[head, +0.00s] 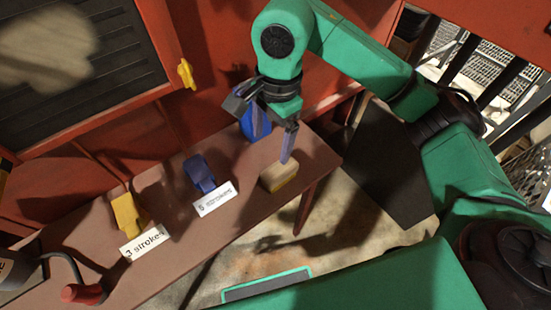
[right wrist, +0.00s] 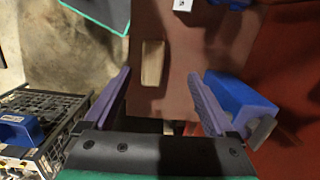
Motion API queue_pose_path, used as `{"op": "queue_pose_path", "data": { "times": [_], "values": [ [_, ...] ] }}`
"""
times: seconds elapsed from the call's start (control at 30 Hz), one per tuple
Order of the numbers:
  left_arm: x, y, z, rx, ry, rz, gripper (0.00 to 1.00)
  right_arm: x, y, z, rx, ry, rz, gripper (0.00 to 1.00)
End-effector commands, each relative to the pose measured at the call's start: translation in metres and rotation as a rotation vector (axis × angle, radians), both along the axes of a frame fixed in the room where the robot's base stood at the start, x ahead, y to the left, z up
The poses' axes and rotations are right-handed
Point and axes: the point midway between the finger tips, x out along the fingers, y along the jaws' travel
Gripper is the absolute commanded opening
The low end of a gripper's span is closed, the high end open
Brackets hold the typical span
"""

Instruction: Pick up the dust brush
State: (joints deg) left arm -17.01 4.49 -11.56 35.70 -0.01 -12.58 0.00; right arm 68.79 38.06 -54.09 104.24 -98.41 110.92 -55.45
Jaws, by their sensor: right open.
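A small block with a tan top and yellow lower edge (head: 279,177), which looks like the dust brush, lies near the right end of the brown bench (head: 165,255). It also shows in the right wrist view as a pale tan block (right wrist: 152,63), ahead of and between the purple fingers. My right gripper (head: 286,152) is above the block, pointing down. In the right wrist view its fingers (right wrist: 160,82) are spread wide with nothing between them. One finger is mostly hidden in the head view. My left gripper is not in view.
A blue container (head: 255,122) stands close beside the right gripper, also seen in the right wrist view (right wrist: 240,100). A blue object (head: 199,173) and a yellow one (head: 127,215) stand behind stroke labels. A red wall (head: 222,75) rises behind the bench.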

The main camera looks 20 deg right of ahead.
Motion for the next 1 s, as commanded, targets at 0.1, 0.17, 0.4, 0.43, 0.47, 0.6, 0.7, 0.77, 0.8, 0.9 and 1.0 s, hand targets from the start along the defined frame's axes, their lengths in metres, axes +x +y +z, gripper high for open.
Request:
{"op": "queue_pose_path", "data": {
  "times": [0.1,0.17,0.4,0.43,0.47,0.6,0.7,0.77,0.8,0.9,1.0],
  "values": [
    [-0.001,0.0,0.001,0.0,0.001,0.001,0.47,0.004,-0.022,-0.003,-0.098,-0.009,-0.007,0.9],
    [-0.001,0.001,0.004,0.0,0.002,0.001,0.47,0.004,-0.023,-0.013,-0.102,-0.005,-0.008,0.9],
    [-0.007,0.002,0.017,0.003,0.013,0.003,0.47,0.002,-0.021,-0.072,-0.096,-0.004,-0.007,0.9],
    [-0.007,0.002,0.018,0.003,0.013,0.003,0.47,0.002,-0.021,-0.078,-0.096,-0.004,-0.007,0.9],
    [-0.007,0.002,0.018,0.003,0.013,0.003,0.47,0.003,-0.021,-0.082,-0.095,-0.006,-0.006,0.9],
    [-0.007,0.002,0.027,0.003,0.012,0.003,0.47,0.001,-0.02,-0.099,-0.095,-0.004,-0.007,0.9],
    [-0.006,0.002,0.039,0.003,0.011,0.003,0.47,-0.002,-0.019,-0.117,-0.095,-0.003,-0.006,0.9],
    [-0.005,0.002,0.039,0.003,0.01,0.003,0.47,-0.001,-0.019,-0.131,-0.094,-0.004,-0.007,0.9],
    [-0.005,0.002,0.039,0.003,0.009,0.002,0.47,-0.001,-0.019,-0.136,-0.092,-0.005,-0.006,0.9],
    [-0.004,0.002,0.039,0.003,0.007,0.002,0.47,0.0,-0.019,-0.142,-0.093,-0.009,-0.005,0.9],
    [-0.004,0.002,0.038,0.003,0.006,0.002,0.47,0.0,-0.019,-0.143,-0.093,-0.01,-0.006,0.9]
  ]
}}
